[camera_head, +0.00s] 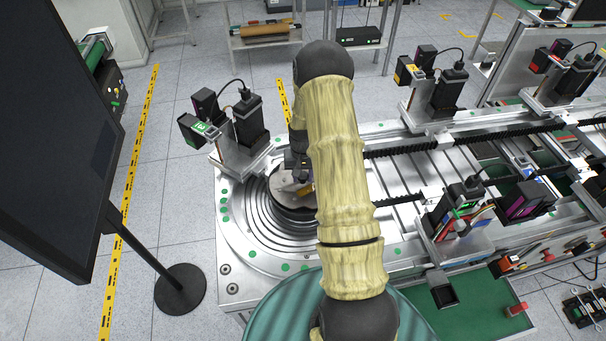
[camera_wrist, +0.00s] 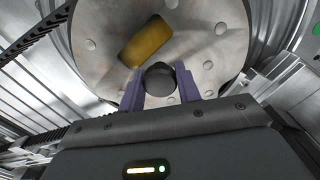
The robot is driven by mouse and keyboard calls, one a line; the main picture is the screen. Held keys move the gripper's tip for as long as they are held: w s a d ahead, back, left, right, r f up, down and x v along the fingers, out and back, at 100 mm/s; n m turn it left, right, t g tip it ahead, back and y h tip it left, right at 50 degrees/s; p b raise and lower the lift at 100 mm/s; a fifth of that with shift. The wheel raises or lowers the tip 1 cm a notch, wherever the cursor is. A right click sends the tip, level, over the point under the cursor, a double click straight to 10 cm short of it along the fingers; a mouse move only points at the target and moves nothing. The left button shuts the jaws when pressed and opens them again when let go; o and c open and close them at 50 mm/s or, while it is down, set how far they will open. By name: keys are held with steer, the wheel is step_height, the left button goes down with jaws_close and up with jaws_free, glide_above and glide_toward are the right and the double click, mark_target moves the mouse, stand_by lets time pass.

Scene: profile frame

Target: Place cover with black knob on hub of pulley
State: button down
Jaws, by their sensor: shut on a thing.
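The round metal cover (camera_wrist: 205,70) fills the upper middle of the wrist view, with several bolt heads and a yellow block on its face. Its black knob (camera_wrist: 159,80) sits between the two purple fingers of my gripper (camera_wrist: 160,88), which is shut on it. In the head view the cover (camera_head: 283,186) shows partly behind my arm, over the ringed pulley (camera_head: 262,220) at the left end of the machine. My gripper is mostly hidden there by my arm. I cannot tell whether the cover touches the hub, which is hidden.
Camera-like units on brackets stand around the machine, one at the back left (camera_head: 235,125) close to the pulley. Rails (camera_head: 400,190) run right from it. A dark screen (camera_head: 60,130) on a stand is at the left.

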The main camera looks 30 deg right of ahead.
steer(key=shift+f+b, duration=0.45)
steer(key=shift+f, duration=0.1)
stand_by(0.8)
steer(key=c, duration=0.9)
jaws_free()
step_height(320, 180, up, 18)
steer(key=b, duration=0.5)
steer(key=shift+f, duration=0.25)
